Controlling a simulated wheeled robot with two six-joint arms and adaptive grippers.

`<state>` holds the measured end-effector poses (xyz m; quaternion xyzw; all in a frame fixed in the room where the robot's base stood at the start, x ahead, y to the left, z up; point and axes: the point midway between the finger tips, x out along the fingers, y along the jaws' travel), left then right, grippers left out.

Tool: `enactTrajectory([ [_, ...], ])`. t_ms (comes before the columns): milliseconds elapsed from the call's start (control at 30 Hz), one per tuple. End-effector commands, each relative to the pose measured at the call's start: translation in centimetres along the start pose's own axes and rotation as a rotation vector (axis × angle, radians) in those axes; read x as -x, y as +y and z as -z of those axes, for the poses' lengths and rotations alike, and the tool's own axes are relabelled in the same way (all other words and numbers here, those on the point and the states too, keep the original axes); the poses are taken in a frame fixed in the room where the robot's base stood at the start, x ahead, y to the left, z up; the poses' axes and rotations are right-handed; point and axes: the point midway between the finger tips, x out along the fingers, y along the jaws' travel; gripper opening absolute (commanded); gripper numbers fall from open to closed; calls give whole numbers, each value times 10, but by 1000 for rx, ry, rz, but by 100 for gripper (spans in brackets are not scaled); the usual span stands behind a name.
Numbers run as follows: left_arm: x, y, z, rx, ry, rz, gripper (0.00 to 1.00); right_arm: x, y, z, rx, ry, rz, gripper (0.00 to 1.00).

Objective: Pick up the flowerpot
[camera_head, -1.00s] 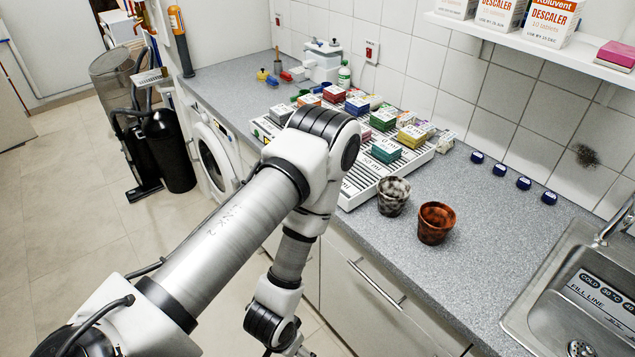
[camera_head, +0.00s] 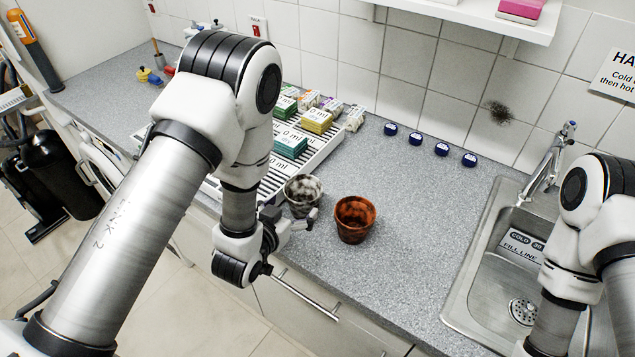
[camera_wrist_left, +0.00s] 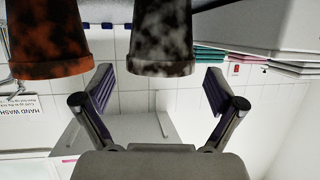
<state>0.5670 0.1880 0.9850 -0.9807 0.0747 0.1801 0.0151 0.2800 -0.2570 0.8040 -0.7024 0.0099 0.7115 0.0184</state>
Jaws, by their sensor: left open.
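Two small pots stand upright side by side on the grey worktop. One is mottled grey and black (camera_head: 302,190); the other is rusty brown (camera_head: 354,220), to its right. My left gripper (camera_head: 292,218) is open and empty at the front of the grey pot, partly hiding its lower part. In the left wrist view, which is upside down, the grey pot (camera_wrist_left: 161,40) lies ahead, between the lines of the open fingers (camera_wrist_left: 158,85). The brown pot (camera_wrist_left: 47,40) is to the left there, outside the fingers. My right arm shows at the right edge; its gripper is out of view.
A ribbed white tray (camera_head: 330,150) with several small coloured boxes stands behind the grey pot. Several blue caps (camera_head: 415,138) line the wall. A steel sink (camera_head: 470,255) is at the right. The worktop between the brown pot and sink is clear.

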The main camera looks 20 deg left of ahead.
Motion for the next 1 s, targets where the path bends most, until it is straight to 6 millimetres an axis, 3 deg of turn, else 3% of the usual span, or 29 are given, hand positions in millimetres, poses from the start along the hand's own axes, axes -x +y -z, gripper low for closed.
enactTrajectory([
  [133, -6, 0, 2, 0, -1, 0, 94, 4, 0, 0, 0, -1, 0, 0],
  [367, -34, 1, 3, 0, -1, 0, 94, 19, 0, -1, 1, -2, 0, 0],
  [600, -74, 2, 1, 1, -1, 0, 94, 38, 0, -1, 0, -2, 0, 0],
  [833, -78, 2, -2, 0, -2, 0, 94, 36, 0, -1, 1, -3, 0, 0],
  [867, -78, 2, -2, 0, -2, 0, 87, 36, 0, -1, 1, -3, 0, 0],
  [967, -78, 2, -2, 0, -2, 0, 53, 36, 0, -1, 1, -3, 0, 0],
  [1000, -78, 2, -2, 0, -3, 0, 53, 36, 0, -1, 1, -3, 0, 0],
])
